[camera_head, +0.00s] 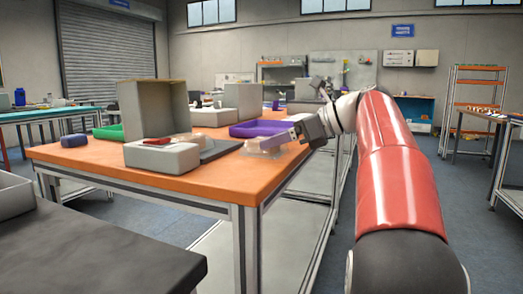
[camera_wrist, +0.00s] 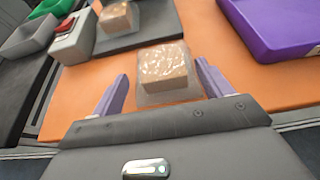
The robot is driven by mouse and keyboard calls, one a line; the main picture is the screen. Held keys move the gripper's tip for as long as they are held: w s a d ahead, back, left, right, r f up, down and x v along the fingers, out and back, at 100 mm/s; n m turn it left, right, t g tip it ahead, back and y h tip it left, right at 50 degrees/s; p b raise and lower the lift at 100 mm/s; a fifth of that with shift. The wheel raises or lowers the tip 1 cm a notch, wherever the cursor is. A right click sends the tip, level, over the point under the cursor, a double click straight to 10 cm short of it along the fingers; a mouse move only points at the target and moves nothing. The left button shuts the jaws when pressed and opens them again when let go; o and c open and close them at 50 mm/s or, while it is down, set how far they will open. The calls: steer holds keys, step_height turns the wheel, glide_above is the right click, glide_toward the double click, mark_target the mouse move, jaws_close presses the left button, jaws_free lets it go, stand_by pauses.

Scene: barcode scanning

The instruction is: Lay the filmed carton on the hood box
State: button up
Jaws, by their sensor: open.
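A brown carton in clear shiny film (camera_wrist: 165,72) lies on the orange tabletop in the wrist view, between and slightly beyond my fingertips. In the head view this filmed carton (camera_head: 258,149) is small and partly covered by my gripper (camera_head: 276,142). My gripper (camera_wrist: 162,78) is open, a finger on each side of the carton, with visible gaps. A second filmed carton (camera_wrist: 116,18) sits on a dark pad (camera_wrist: 150,22). A tall, pale, open-fronted box (camera_head: 133,108), which looks like the hood box, stands behind that pad on the left.
A grey box with a red top part (camera_head: 160,157) stands at the table's front left. A purple tray (camera_wrist: 272,28) lies right of the carton, and a green tray (camera_head: 108,132) lies farther left. Bare orange tabletop (camera_head: 215,180) lies along the front.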

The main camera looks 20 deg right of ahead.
steer(key=b+x, duration=0.1)
steer(key=x, duration=0.3)
steer(key=shift+w+f, duration=0.15)
steer(key=shift+w, duration=0.15)
steer(key=shift+c, duration=0.2)
steer(key=c, duration=1.2)
steer(key=shift+o, duration=0.2)
step_height(320, 180, up, 20)
steer(key=p, duration=1.2)
